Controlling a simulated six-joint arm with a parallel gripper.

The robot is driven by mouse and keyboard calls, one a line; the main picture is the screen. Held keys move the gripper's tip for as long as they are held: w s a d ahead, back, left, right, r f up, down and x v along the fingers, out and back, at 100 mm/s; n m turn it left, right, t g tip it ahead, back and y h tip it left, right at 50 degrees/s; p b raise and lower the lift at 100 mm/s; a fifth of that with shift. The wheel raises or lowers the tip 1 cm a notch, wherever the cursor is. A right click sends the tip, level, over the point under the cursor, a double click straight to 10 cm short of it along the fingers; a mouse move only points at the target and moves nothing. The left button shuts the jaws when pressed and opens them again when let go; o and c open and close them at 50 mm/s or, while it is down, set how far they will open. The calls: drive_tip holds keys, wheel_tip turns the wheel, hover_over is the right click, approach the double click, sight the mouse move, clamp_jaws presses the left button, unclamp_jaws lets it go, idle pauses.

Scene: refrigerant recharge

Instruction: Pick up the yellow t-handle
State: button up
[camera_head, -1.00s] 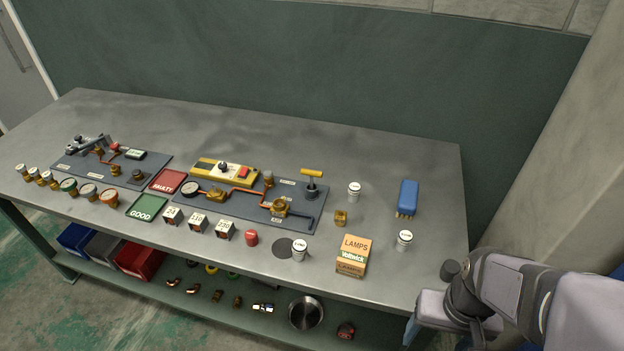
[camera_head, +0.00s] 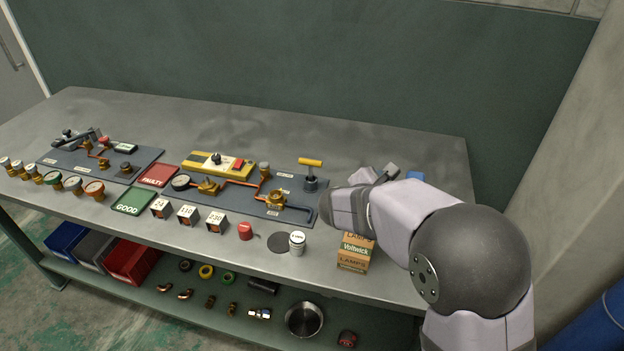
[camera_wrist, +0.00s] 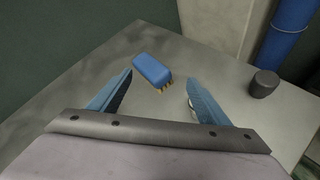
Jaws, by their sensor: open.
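The yellow T-handle (camera_head: 310,162) stands upright on a dark post at the right part of the larger grey board (camera_head: 236,196) in the head view. It is not in the wrist view. My gripper (camera_head: 388,172) is to the right of the T-handle, apart from it, above the right part of the bench; my arm partly hides it in the head view. In the wrist view my gripper (camera_wrist: 160,92) shows two blue fingers spread apart with nothing between their tips. A blue brush (camera_wrist: 153,70) lies on the bench beyond the fingers.
A white-topped canister (camera_head: 297,243) and a red cap (camera_head: 245,231) stand near the front edge. A dark cylinder (camera_wrist: 264,83) stands at the right in the wrist view. The bench behind the board is clear.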

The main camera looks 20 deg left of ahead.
drive_tip(key=w+a+r+n+t+y+b, duration=0.1)
drive_tip(key=w+a+n+t, duration=0.15)
drive_tip(key=a, duration=0.35)
drive_tip(key=w+a+n+t+y+b, duration=0.1)
drive_tip(key=a+n+t, duration=0.15)
drive_tip(key=a, duration=0.35)
wheel_tip(320, 180, up, 3)
drive_tip(key=n+t+y+b, duration=0.1)
drive_tip(key=n+t+y, duration=0.1)
drive_tip(key=n+y, duration=0.35)
hover_over(310, 165)
drive_tip(key=s, duration=0.4)
drive_tip(key=n+h, duration=0.1)
drive_tip(key=shift+s+f+p, duration=0.1)
drive_tip(key=shift+f+p, duration=0.35)
drive_tip(key=shift+f, duration=2.55)
drive_tip(key=shift+w+f+p, duration=0.2)
drive_tip(key=shift+w+p, duration=0.15)
drive_tip(key=shift+w, duration=0.95)
drive_tip(key=shift+w+f+p, duration=0.15)
drive_tip(key=shift+w+p, duration=0.2)
drive_tip(key=shift+w, duration=0.9)
drive_tip(key=shift+c, duration=0.3)
drive_tip(key=c, duration=1.1)
drive_tip(key=shift+r, duration=0.1)
